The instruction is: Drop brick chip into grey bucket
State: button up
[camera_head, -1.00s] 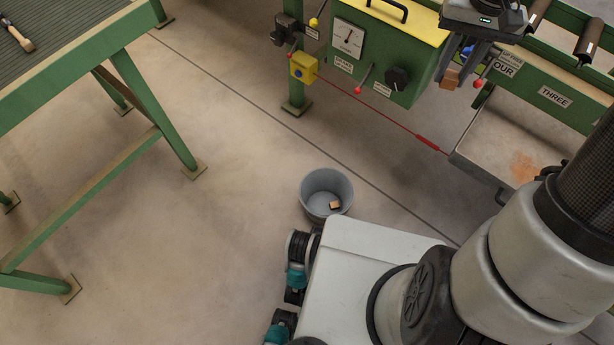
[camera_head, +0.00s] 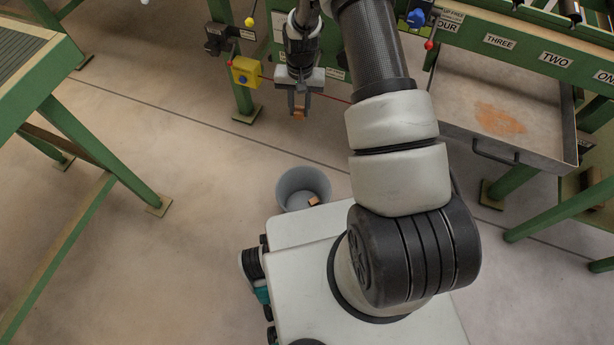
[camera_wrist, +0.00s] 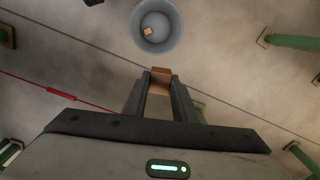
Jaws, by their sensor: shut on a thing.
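My gripper (camera_head: 299,108) is shut on a brick chip (camera_head: 299,112), small and orange-brown. The wrist view shows this chip (camera_wrist: 160,75) between the fingertips of my gripper (camera_wrist: 159,84). The grey bucket (camera_head: 285,190) stands on the floor beside my base, nearer than the gripper in the head view. In the wrist view the bucket (camera_wrist: 143,36) is beyond the fingertips, apart from them. Another brick chip (camera_head: 313,201) lies inside the bucket and also shows in the wrist view (camera_wrist: 148,30).
A metal tray (camera_head: 545,150) with orange dust sits under the green frame at right. A yellow box (camera_head: 244,71) with a blue knob is on a green post left of my gripper. A green table (camera_head: 30,50) stands at far left. Floor around the bucket's left is clear.

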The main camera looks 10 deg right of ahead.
jog(key=s+f+m+b, duration=0.1)
jog(key=s+f+b, duration=0.2)
jog(key=f, duration=1.4)
jog(key=s+f+m+b, duration=0.1)
jog(key=s+f+b, duration=0.2)
jog(key=f, duration=1.4)
jog(key=shift+s+d+m, duration=0.2)
jog(key=shift+s+m, duration=0.2)
jog(key=shift+s, duration=0.85)
jog(key=shift+r, duration=0.1)
jog(key=o, duration=1.1)
notch_tip(320, 180, up, 17)
jog(key=p, duration=0.4)
jog(key=shift+r+p, duration=0.2)
jog(key=shift+p, duration=0.2)
